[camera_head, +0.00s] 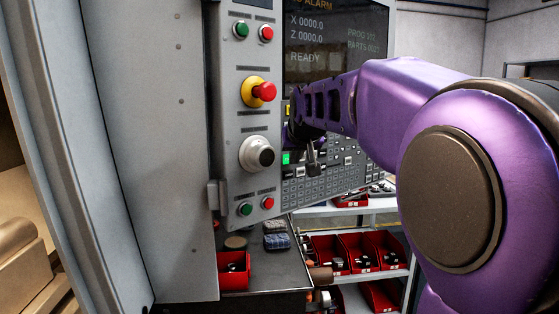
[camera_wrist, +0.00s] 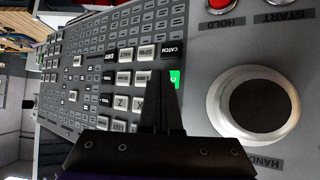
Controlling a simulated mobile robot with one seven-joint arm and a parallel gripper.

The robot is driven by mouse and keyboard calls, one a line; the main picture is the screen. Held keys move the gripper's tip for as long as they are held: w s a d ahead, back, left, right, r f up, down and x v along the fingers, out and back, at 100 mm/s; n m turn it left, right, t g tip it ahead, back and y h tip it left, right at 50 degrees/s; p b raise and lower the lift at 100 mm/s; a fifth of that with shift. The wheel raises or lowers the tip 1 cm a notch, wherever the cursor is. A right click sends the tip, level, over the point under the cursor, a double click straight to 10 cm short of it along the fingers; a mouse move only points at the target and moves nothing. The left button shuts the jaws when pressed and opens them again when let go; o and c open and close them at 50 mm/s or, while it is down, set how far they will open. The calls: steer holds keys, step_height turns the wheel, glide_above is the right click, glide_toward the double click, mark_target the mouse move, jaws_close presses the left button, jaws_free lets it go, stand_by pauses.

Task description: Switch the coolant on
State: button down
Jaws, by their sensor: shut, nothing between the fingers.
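The control panel's keypad (camera_head: 335,160) is below the screen, and its keys (camera_wrist: 125,77) fill the left and middle of the wrist view. One key is lit green (camera_head: 286,158). In the wrist view this green key (camera_wrist: 175,79) is partly covered by my fingers, and its label cannot be read in full. My gripper (camera_head: 312,168) is in front of the keypad, just right of the green key. My gripper (camera_wrist: 163,75) is shut and empty, its fingertips at the left edge of the green key. Whether they touch it cannot be told.
Left of the keypad are a white and black knob (camera_head: 257,154), a red emergency stop (camera_head: 264,92) and red and green buttons (camera_head: 240,30). The screen (camera_head: 335,40) reads READY. Below are red bins (camera_head: 325,250) on a shelf and a dark bench top (camera_head: 262,270).

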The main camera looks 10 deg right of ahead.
steer(key=shift+s+d+b, duration=0.3)
steer(key=shift+s+d, duration=0.05)
steer(key=shift+s, duration=0.25)
steer(key=s+d, duration=0.1)
steer(key=s+b, duration=0.1)
steer(key=s, duration=0.1)
steer(key=s+d+b, duration=0.1)
steer(key=shift+s+d, duration=0.2)
steer(key=shift+d, duration=0.1)
stand_by(0.4)
